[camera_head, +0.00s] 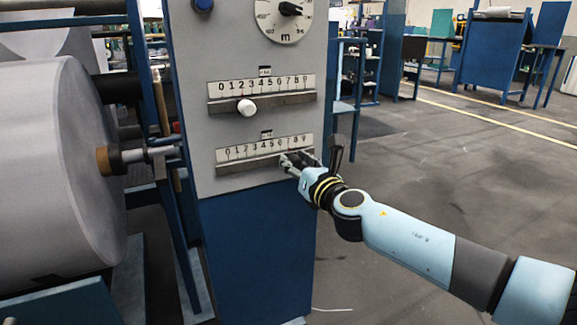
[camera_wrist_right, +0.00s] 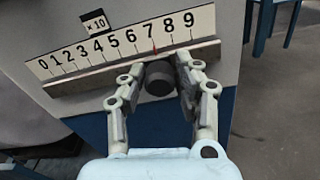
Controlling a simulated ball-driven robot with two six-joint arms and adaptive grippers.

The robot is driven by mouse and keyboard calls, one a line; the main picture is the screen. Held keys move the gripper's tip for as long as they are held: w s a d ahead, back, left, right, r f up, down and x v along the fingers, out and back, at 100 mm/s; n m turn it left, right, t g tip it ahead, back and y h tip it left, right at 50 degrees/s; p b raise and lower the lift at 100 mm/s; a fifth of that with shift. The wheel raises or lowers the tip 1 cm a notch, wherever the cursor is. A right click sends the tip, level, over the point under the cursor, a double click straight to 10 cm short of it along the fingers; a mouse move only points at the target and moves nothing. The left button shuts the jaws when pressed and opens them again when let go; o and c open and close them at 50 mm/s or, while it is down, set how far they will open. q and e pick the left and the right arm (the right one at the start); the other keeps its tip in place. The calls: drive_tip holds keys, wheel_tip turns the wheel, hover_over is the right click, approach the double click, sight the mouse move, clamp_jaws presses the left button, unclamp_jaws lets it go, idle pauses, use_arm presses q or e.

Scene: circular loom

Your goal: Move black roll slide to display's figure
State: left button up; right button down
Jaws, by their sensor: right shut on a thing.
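The black roll slide (camera_wrist_right: 159,80) is a short dark cylinder on the rail of the lower scale. In the right wrist view it sits between my right fingers (camera_wrist_right: 158,88), below roughly the 7, where a small red mark shows on the scale plate (camera_wrist_right: 122,45). My right gripper (camera_head: 295,162) is shut on it; in the head view the fingers mostly hide it at the right part of the lower scale (camera_head: 240,153). A round dial (camera_head: 283,28) with a black pointer, marked m, is at the panel top. My left gripper is not in view.
A white knob (camera_head: 247,106) sits on the upper scale's rail, near 2 to 3. A large pale roll (camera_head: 60,150) on a shaft stands left of the grey panel (camera_head: 195,140). The floor at right is open, with blue workbenches (camera_head: 495,50) further back.

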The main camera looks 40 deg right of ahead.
drive_tip(key=c, duration=1)
unclamp_jaws()
drive_tip(key=v, duration=1.2)
drive_tip(key=shift+s, duration=0.1)
